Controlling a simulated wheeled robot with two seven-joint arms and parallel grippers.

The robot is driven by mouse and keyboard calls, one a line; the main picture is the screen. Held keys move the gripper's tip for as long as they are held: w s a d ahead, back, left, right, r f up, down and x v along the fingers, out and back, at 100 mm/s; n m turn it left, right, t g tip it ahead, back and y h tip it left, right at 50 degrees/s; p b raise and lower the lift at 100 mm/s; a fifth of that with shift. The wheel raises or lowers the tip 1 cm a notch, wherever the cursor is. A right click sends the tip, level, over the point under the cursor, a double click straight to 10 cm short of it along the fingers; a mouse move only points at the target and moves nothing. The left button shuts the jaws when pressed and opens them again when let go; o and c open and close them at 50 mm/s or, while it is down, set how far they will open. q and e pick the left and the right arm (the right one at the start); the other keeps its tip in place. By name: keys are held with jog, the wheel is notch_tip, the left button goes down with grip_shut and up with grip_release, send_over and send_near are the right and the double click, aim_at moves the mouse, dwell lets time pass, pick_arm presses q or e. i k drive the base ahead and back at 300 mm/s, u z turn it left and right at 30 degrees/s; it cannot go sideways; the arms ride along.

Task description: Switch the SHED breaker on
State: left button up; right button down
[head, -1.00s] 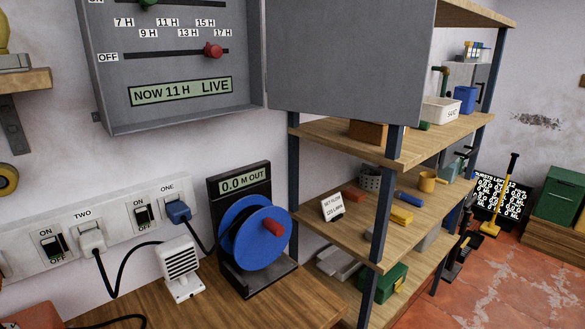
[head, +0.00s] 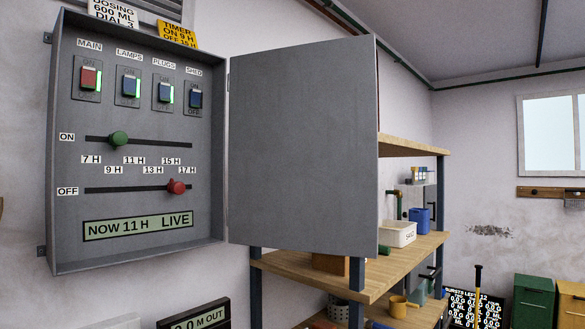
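The SHED breaker (head: 195,98) is the rightmost blue switch in the top row of the open grey breaker box (head: 150,245). It has no green strip lit beside it, unlike the red MAIN switch (head: 88,78), the blue LAMPS switch (head: 129,86) and the blue PLUGS switch (head: 164,93). The box's display (head: 138,226) reads NOW 11 H LIVE. A green slider knob (head: 119,138) sits on the ON track and a red knob (head: 176,187) on the OFF track. Neither gripper is in view.
The box's grey door (head: 303,150) stands wide open to the right. Beyond it is a wooden shelf unit (head: 440,240) with a white bin (head: 397,233). A yellow timer note (head: 178,33) sits above the box. A dark device (head: 200,318) stands below.

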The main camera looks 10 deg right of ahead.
aim_at(195, 94)
jog(key=z, duration=1.7)
jog(key=i, duration=3.05)
jog(key=u, duration=4.1)
jog(key=i, duration=0.45)
jog(key=z, duration=0.4)
